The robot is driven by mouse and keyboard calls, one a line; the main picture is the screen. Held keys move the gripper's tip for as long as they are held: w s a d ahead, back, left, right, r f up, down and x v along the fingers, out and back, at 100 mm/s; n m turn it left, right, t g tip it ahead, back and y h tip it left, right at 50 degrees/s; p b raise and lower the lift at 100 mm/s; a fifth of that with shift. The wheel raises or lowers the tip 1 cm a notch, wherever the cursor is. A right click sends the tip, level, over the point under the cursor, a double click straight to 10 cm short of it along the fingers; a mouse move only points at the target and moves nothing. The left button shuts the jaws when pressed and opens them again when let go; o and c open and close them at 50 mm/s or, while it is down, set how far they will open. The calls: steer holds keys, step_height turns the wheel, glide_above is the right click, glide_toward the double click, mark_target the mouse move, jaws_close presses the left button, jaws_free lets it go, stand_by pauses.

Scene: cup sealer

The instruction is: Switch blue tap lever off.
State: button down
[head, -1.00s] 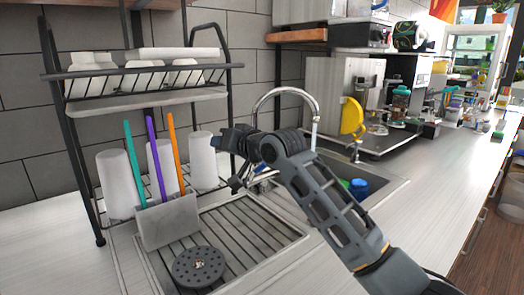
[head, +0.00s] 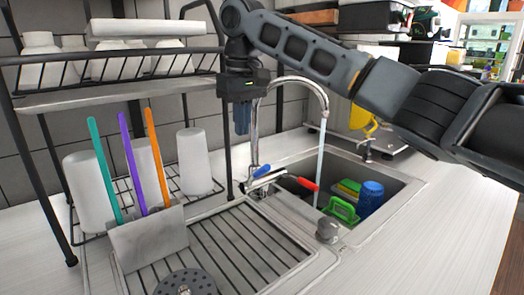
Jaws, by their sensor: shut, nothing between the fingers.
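The chrome tap (head: 323,100) arches over the sink, and a stream of water (head: 321,155) runs from its spout. The blue tap lever (head: 261,171) shows at the tap's base, and the red lever tip (head: 303,183) sticks out to its right. My gripper (head: 242,132) points down, its fingers together and empty. In the picture it is above and slightly left of the blue lever, apart from it. The exact depth between them is hard to tell.
The sink (head: 405,195) holds a blue cup (head: 370,197), a green item (head: 342,210) and a yellow sponge (head: 349,187). A dish rack (head: 120,105) with white cups stands left. A grey holder (head: 150,240) with coloured straws is in front of it. The right counter is clear.

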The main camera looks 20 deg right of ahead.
steer(key=shift+s+d+r+g+h, duration=0.25)
steer(key=shift+d+r, duration=0.25)
steer(key=shift+r, duration=0.15)
steer(key=shift+s+d+r+g+h, duration=0.15)
steer(key=shift+s+d+r+g, duration=0.1)
steer(key=shift+d+r, duration=0.3)
steer(key=f, duration=1)
steer(key=shift+d, duration=0.25)
